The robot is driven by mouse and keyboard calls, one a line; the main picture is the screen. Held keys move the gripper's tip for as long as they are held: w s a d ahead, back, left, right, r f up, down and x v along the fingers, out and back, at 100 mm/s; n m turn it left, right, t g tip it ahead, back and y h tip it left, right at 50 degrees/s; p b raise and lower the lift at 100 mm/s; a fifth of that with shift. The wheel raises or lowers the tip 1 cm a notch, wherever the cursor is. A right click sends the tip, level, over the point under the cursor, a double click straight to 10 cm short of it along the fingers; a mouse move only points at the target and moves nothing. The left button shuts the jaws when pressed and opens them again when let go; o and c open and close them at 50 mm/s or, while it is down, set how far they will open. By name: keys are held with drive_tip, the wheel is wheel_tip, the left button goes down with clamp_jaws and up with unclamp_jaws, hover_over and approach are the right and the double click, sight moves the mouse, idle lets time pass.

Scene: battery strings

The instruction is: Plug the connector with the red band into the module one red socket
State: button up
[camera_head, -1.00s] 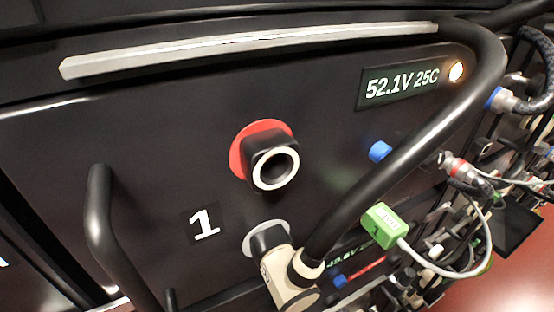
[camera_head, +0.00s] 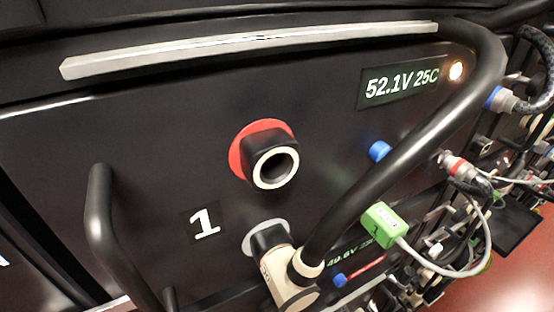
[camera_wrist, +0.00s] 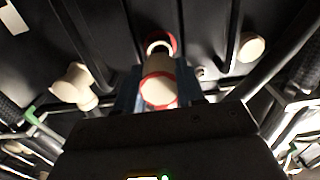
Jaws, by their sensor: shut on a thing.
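In the wrist view my gripper (camera_wrist: 158,95) is shut on a pale round connector (camera_wrist: 158,80) with a red band. Bluish fingers lie on both sides of it. Beyond the connector is a red-ringed round opening (camera_wrist: 172,44); I cannot tell whether they touch or whether it is module one's. In the head view the module one red socket (camera_head: 272,165) is open and empty, above and right of the white "1" (camera_head: 204,223). I cannot make out my gripper in the head view.
A pale elbow plug (camera_head: 290,283) sits in the grey-ringed socket (camera_head: 262,238) below, its thick black cable (camera_head: 405,137) arching across the panel's right. A black handle (camera_head: 108,235) stands at left. A green tag (camera_head: 380,225) and tangled cables crowd the right.

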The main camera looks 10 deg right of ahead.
drive_tip(key=shift+v, duration=2.5)
